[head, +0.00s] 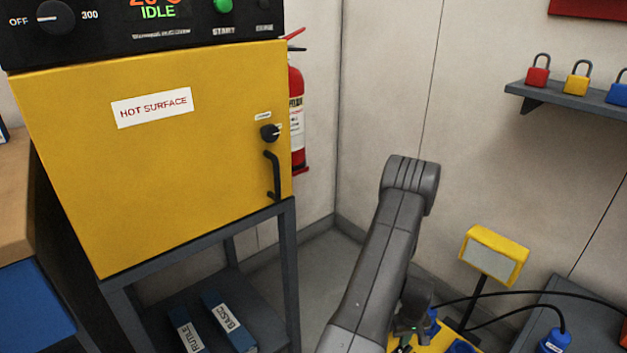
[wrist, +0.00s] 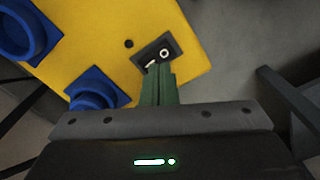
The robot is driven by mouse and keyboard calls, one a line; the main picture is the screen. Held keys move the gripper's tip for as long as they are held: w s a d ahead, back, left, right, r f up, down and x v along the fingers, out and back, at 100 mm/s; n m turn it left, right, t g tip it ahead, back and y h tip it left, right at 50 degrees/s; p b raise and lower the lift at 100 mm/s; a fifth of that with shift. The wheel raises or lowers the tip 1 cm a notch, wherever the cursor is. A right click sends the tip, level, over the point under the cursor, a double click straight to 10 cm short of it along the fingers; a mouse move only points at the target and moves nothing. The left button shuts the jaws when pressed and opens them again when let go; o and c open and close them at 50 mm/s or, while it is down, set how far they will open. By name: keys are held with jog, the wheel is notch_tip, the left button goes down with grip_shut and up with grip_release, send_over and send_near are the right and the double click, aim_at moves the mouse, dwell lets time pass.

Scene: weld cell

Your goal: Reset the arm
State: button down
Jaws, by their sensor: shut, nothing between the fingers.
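My arm (head: 385,255) rises from the bottom of the head view and bends over near the middle. My gripper (wrist: 158,72) shows in the wrist view with its two green fingers together and nothing between them. The fingertips are over a yellow panel, close to a small dark switch plate (wrist: 168,46) with light marks. I cannot tell whether they touch it. In the head view, the wrist hangs low beside the yellow panel (head: 432,338), and the fingers are hard to make out there.
Blue sockets (wrist: 22,32) stick out of the panel, and a blue plug (head: 556,341) with black cables lies to the right. A yellow-framed display (head: 494,254) stands behind. A yellow oven (head: 180,200) with a shut door is on the left. A shelf with padlocks (head: 575,98) hangs at upper right.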

notch_tip(320, 180, up, 6)
jog(key=p, duration=0.2)
jog(key=shift+p, duration=0.35)
